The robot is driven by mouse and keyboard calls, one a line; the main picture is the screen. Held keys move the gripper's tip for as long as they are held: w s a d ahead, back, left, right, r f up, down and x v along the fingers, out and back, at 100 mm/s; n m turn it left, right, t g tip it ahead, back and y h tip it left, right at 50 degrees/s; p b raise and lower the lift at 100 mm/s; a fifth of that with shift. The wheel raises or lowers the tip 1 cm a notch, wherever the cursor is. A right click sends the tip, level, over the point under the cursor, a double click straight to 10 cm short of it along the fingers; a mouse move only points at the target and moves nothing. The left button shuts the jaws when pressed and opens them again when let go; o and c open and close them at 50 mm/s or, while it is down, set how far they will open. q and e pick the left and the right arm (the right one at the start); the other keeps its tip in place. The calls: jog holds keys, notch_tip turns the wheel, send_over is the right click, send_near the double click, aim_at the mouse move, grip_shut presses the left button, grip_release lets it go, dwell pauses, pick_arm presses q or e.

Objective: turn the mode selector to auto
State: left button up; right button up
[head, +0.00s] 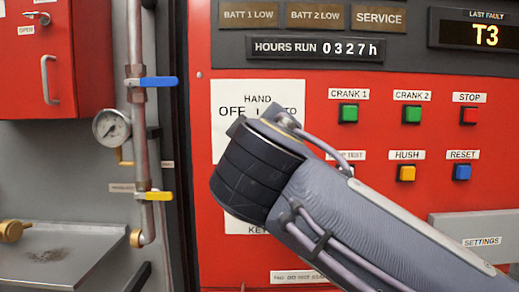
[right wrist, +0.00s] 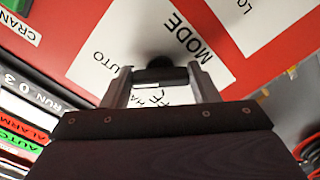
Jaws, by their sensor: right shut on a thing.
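The mode selector's white plate (head: 228,92) is on the red panel, with HAND, OFF and part of AUTO readable in the head view. My right arm hides the knob there. In the right wrist view the plate (right wrist: 150,38) shows MODE and part of AUTO, and the dark selector knob (right wrist: 153,60) stands out from it. My right gripper (right wrist: 156,76) is shut on the knob, one finger on each side. Where the knob points is hard to tell. My left gripper is in neither view.
To the right are the green crank buttons (head: 348,113), red STOP button (head: 469,115), yellow HUSH button (head: 407,173) and blue RESET button (head: 462,172). Pipework with a blue-handled valve (head: 155,82) and a gauge (head: 111,127) stands at the left.

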jog(key=shift+f+m+b, duration=0.15)
jog(key=shift+m+b, duration=0.3)
jog(key=shift+m, duration=0.35)
jog(key=o, duration=1)
jog(key=s, duration=0.7)
jog(key=shift+s, duration=0.4)
